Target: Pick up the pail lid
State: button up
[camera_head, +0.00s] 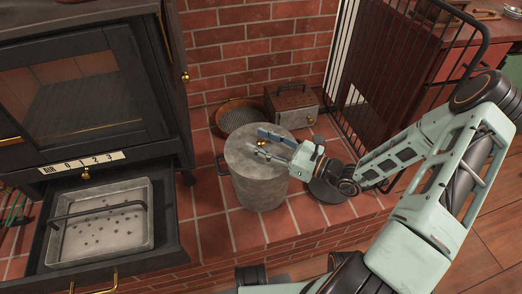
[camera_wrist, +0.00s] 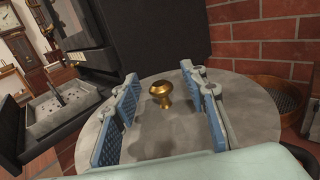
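The pail lid (camera_head: 243,158) is a round grey metal disc on top of the grey pail (camera_head: 259,192), which stands on the brick hearth. A small brass knob (camera_head: 262,143) rises from the lid. My gripper (camera_head: 266,141) is over the lid, its blue-padded fingers around the knob's position. In the wrist view the lid (camera_wrist: 245,105) fills the middle, and the brass knob (camera_wrist: 161,93) stands between the widely spaced fingers of my gripper (camera_wrist: 160,105). Clear space shows on both sides of the knob, and the fingers are open and empty.
A black stove (camera_head: 80,90) stands at left with its ash drawer (camera_head: 115,270) pulled out, holding a metal ash pan (camera_head: 150,215). Behind the pail are a round basket (camera_head: 238,113) and a metal box (camera_head: 291,103). A black fire guard (camera_head: 350,60) stands at right.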

grip_shut()
jog(key=shift+r, duration=0.1)
dwell(0.4)
